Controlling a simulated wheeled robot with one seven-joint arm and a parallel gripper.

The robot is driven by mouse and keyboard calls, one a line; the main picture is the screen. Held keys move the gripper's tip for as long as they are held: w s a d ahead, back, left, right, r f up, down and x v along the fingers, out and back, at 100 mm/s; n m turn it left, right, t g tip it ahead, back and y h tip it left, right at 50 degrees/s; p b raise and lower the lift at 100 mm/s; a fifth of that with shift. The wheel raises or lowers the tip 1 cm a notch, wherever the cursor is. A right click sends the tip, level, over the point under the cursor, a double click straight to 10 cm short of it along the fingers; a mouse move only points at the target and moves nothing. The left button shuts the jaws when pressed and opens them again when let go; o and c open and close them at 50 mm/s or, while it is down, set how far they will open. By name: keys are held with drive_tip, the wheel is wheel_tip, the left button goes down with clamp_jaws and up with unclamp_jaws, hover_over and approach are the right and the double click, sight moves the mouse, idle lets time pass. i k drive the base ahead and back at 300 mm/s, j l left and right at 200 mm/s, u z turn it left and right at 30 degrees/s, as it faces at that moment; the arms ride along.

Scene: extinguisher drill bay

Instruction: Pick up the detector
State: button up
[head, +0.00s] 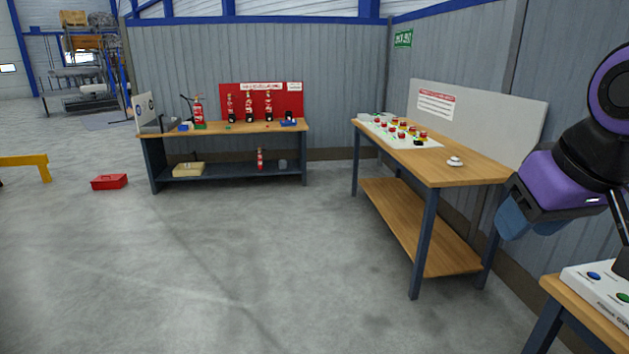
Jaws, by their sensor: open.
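The detector (455,161), a small white domed disc, sits on the wooden top of the right workbench (480,172), near its front end. It stands apart from the other things on that bench. My gripper (516,216), with a purple body and blue jaws, hangs at the right of the view. It is open, and I see nothing held in it. In the picture it is to the right of the detector and lower, and it overlaps the near right corner of the bench. The gap between the jaws is hard to make out.
A white board with several red buttons (402,131) lies farther back on the same bench. A panel (470,115) stands behind it. A control box (600,290) sits on a nearer table at lower right. A red case (109,182) lies left; the middle floor is clear.

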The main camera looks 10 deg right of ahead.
sight(454, 161)
drive_tip(key=i, duration=1.75)
drive_tip(key=i+z, duration=0.4)
drive_tip(key=i, duration=0.35)
drive_tip(key=i+j+z, duration=0.2)
drive_tip(key=i+z, duration=0.25)
drive_tip(key=i, duration=0.3)
drive_tip(key=i+l+z, duration=0.15)
drive_tip(key=i+l, duration=0.2)
drive_tip(key=i, duration=0.15)
drive_tip(key=i+l+z, duration=0.1)
drive_tip(key=i+l, duration=0.15)
drive_tip(key=i, duration=0.3)
